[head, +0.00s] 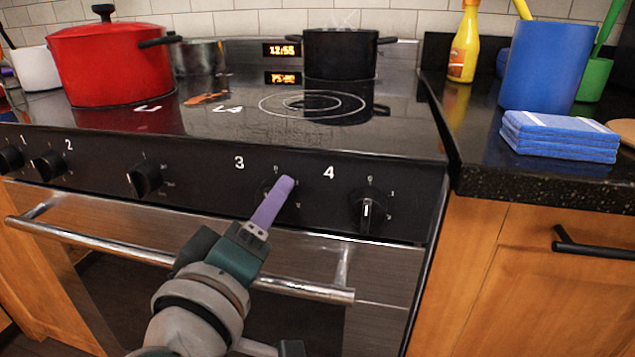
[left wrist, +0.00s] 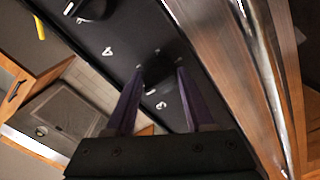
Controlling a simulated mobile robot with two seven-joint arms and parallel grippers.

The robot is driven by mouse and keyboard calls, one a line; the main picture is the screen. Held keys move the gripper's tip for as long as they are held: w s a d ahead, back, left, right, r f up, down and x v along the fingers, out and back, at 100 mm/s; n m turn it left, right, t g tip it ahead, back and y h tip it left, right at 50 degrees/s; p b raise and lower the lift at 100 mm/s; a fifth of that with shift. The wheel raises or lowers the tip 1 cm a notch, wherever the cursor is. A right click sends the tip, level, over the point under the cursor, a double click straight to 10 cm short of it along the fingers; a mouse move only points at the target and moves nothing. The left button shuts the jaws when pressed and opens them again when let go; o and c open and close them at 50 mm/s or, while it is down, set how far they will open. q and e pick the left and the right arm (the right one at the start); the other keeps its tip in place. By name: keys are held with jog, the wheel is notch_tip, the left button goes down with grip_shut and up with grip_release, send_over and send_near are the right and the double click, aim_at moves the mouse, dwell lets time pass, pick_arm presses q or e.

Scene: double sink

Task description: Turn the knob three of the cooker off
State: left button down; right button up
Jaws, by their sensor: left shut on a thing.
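The cooker's black front panel (head: 210,172) carries a row of knobs with white numbers. Knob three, right of the white 3, is mostly hidden in the head view behind the purple fingers of my left gripper (head: 283,188). In the left wrist view the dark knob three (left wrist: 155,72) lies between the two purple fingers of my left gripper (left wrist: 155,82), which is shut on it. Its exact angle is too dark to tell. Knob four (head: 368,210) is to the right, with its white mark near vertical. My right gripper is not in view.
The oven handle bar (head: 130,252) runs below the panel, under my left arm. A red pot (head: 112,70) and a black pot (head: 340,55) stand on the hob. The right counter holds blue cloths (head: 560,137), a blue container (head: 540,65) and a yellow bottle (head: 464,45).

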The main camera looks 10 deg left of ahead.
pick_arm(q)
jog(key=shift+n, duration=0.4)
jog(key=shift+c, duration=1.4)
grip_release()
jog(key=shift+s, duration=0.55)
jog(key=s+p, duration=0.1)
jog(key=s, duration=0.8)
jog(key=shift+a, duration=0.15)
